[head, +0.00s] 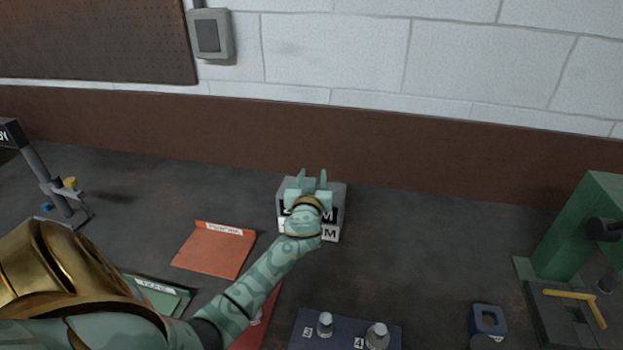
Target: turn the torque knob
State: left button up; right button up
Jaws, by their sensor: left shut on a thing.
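A small grey box (337,197) with black and white lettering stands near the back of the bench. Most of its front and top is hidden behind my left gripper and wrist. I cannot see the torque knob itself; it may be covered by the hand. My left gripper (313,180) is at the top of the box, its two light green fingers pointing away from me. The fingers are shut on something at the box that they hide. My right gripper is not in view.
An orange tray (213,250) and a green tray (158,297) lie left of the box. A dark blue block (345,338) with numbered pegs is in front. A green press (575,235) with a yellow handle stands right. A stand (50,180) is far left. Bench right of the box is clear.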

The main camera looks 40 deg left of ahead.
pick_arm(q)
jog(key=m+t+h, duration=0.2)
jog(key=h, duration=0.1)
jog(key=shift+d+r+m+h, duration=0.1)
jog(key=shift+m+h, duration=0.3)
jog(key=m+h, duration=0.1)
jog(key=m+t+h+p, duration=0.1)
jog(key=h, duration=0.1)
jog(key=m+h+p, duration=0.1)
jog(key=h, duration=0.1)
jog(key=shift+w+d+m, duration=0.15)
jog(key=shift+d+m, duration=0.15)
jog(key=m+h, duration=0.1)
jog(key=h, duration=0.1)
jog(key=shift+d+h, duration=0.1)
jog(key=shift+h, duration=0.3)
jog(key=shift+d+m+h, duration=0.25)
jog(key=shift+m+h, duration=1.05)
jog(key=shift+h, duration=0.7)
jog(key=o, duration=1)
jog(key=p+v, duration=0.1)
jog(key=v, duration=0.7)
jog(key=p+v, duration=0.1)
jog(key=v, duration=0.7)
jog(key=shift+r, duration=0.1)
